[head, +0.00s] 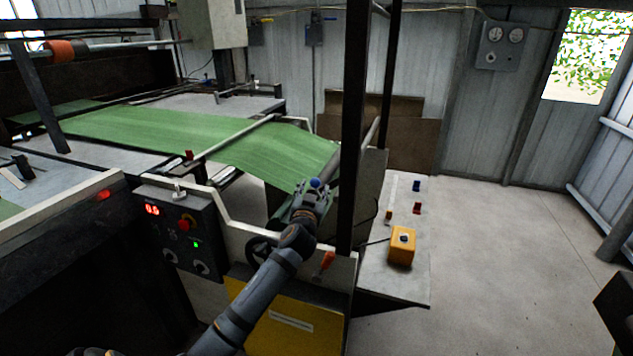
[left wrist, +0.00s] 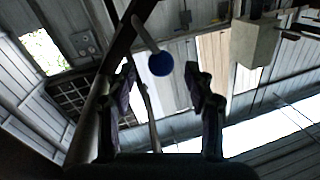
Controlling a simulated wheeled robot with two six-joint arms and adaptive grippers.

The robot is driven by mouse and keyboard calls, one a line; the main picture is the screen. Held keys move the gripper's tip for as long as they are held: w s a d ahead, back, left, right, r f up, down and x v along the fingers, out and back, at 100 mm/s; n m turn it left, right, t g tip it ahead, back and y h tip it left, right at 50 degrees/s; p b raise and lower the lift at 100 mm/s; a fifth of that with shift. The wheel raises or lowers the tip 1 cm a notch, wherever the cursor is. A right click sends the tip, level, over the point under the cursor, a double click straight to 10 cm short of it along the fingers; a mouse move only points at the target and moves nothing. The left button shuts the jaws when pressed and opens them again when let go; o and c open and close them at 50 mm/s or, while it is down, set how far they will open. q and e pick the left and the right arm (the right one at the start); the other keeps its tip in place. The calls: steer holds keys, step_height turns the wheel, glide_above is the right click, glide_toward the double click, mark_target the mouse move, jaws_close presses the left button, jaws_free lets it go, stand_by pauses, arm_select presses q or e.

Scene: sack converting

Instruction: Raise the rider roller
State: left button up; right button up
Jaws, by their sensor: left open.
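A blue ball knob (head: 316,183) shows right at the fingertips of my left gripper (head: 310,193), beside the dark upright post. In the left wrist view the blue knob (left wrist: 160,64) is on the end of a pale lever arm and appears between and just beyond the two fingertips of my left gripper (left wrist: 161,82). The fingers are apart, with no visible contact on the knob. A grey roller (head: 334,168) lies at the end of the green web, partly behind the post; I cannot tell for certain that it is the rider roller. My right gripper is not in view.
The green web (head: 200,135) runs across the machine. A control panel (head: 180,235) with a red button and a yellow cover (head: 285,320) are near my left arm. A side shelf (head: 375,275) holds a yellow box (head: 402,246).

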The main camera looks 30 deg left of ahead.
mark_target(315, 184)
arm_select(q)
steer(key=x, duration=0.3)
steer(key=shift+w+a+r, duration=0.1)
steer(key=shift+w+r, duration=0.05)
steer(key=shift+w, duration=0.05)
steer(key=shift+w+a, duration=0.1)
steer(key=shift+w, duration=0.15)
steer(key=c, duration=1)
jaws_close()
arm_select(e)
steer(key=w, duration=0.3)
steer(key=shift+r+t, duration=0.3)
steer(key=shift+r, duration=0.05)
steer(key=shift+a, duration=0.1)
